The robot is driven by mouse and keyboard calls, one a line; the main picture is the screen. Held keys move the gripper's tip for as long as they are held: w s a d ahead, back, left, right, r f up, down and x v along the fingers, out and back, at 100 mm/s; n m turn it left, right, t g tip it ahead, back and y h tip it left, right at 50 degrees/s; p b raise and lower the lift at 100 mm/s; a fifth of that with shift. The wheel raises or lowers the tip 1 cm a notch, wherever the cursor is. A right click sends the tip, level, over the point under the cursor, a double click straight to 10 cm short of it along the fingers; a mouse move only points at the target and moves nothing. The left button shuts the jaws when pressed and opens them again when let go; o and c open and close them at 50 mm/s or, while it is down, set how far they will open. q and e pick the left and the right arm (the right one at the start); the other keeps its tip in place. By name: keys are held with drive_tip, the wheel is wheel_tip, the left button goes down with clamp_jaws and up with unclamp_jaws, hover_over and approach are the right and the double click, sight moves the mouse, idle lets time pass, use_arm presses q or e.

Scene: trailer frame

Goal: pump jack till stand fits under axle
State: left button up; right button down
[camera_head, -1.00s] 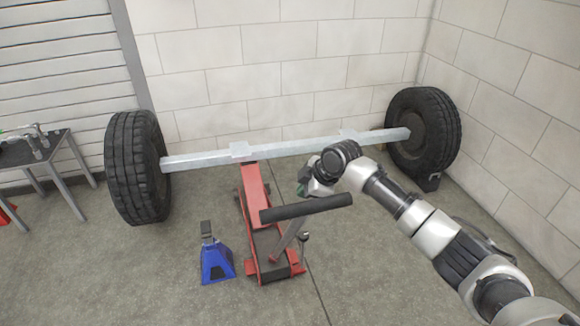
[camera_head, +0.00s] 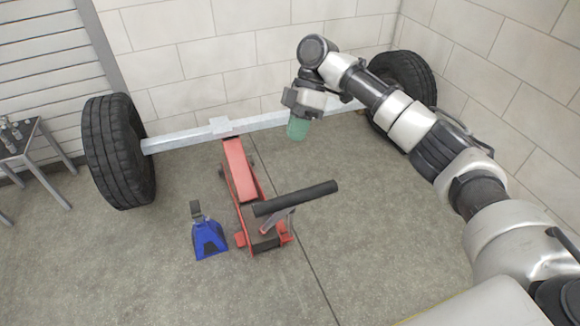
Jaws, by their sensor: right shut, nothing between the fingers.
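A red floor jack (camera_head: 240,172) stands on the floor with its far end under the pale metal axle (camera_head: 186,141). Its black T-shaped handle bar (camera_head: 296,198) sits above the near end of the jack. A blue jack stand (camera_head: 208,240) with a dark top stands upright on the floor to the left of the jack, in front of the axle and not under it. My right gripper (camera_head: 298,128), with greenish fingers, is shut and empty. It hangs above and beyond the handle, apart from it, in front of the axle in the picture. My left gripper is not in view.
Black tires (camera_head: 118,152) stand at both axle ends; my right arm partly covers the right tire (camera_head: 407,75). A metal table (camera_head: 22,142) with fittings is at the left edge. A block wall (camera_head: 240,45) lies behind. The floor at front is clear.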

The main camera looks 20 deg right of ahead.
drive_tip(key=x, duration=0.4)
drive_tip(key=s+x, duration=0.1)
drive_tip(key=x, duration=0.3)
drive_tip(key=s+x, duration=0.1)
drive_tip(key=x, duration=0.3)
drive_tip(key=shift+s+d+r, duration=0.15)
drive_tip(key=shift+r, duration=0.15)
drive_tip(key=shift+s+f, duration=0.15)
drive_tip(key=shift+s, duration=0.1)
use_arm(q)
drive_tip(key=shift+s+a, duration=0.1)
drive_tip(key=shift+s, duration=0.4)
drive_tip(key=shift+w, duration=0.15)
use_arm(e)
drive_tip(key=shift+f, duration=0.1)
